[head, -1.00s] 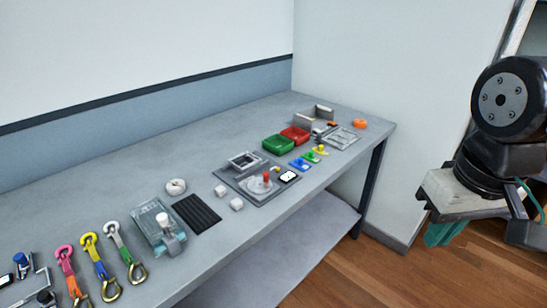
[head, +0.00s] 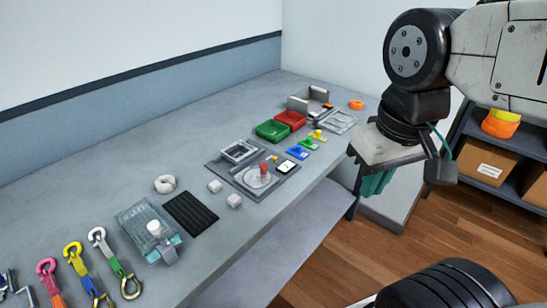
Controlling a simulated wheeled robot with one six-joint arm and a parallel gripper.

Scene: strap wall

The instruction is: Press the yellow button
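A small yellow piece (head: 318,135) stands at the right end of a row with a green piece (head: 307,143) and a blue piece (head: 297,154), near the bench's front edge. A second, smaller yellow spot (head: 275,158) sits on the grey panel (head: 222,171), near a red knob. At this size I cannot tell which one is the yellow button. My gripper (head: 375,186) hangs with its teal fingers pointing down, beyond the bench's front edge and right of both yellow pieces. It touches neither. Its finger gap is not clear.
Green (head: 272,131) and red (head: 291,120) trays stand behind the row. A clear box (head: 148,231), black ribbed mat (head: 190,214) and several straps with hooks lie to the left. The grey bench (head: 120,180) has a lower shelf. A storage shelf (head: 482,128) stands at right.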

